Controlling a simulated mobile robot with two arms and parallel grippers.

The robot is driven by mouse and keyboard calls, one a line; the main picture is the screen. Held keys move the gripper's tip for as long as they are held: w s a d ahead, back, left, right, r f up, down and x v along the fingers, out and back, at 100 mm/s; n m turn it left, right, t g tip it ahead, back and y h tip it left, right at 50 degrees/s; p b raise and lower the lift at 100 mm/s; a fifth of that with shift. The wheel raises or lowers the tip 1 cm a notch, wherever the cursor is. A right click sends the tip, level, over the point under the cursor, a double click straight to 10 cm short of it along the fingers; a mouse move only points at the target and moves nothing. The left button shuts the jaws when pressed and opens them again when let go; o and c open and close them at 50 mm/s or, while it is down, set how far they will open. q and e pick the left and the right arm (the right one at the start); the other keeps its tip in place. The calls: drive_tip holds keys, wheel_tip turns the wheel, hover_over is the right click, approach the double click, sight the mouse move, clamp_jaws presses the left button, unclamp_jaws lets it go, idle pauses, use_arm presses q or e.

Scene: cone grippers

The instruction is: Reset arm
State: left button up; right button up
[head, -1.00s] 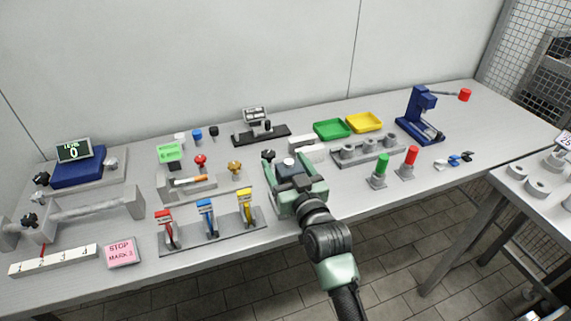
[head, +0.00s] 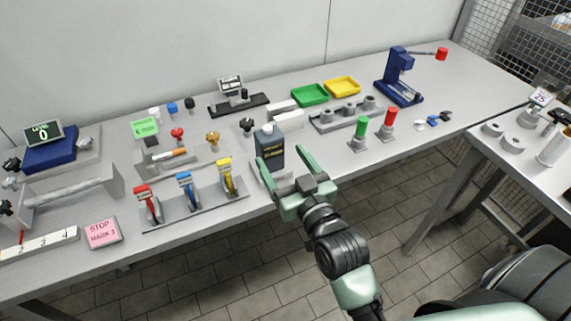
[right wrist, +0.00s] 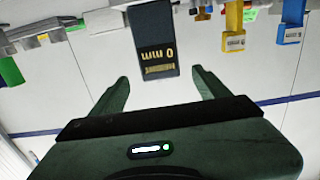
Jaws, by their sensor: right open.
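My right gripper (head: 283,156) is open and empty at the front edge of the bench in the head view. There is a gap between the fingertips and the bottle in that view. My left gripper is not in view.
Red, blue and yellow levers (head: 184,191) stand left of the bottle. Green (head: 361,130) and red (head: 389,122) cylinders stand to its right. Green (head: 310,94) and yellow (head: 342,86) trays lie behind. Open floor (head: 420,190) lies in front of the bench.

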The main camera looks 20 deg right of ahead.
drive_tip(key=shift+s, duration=0.55)
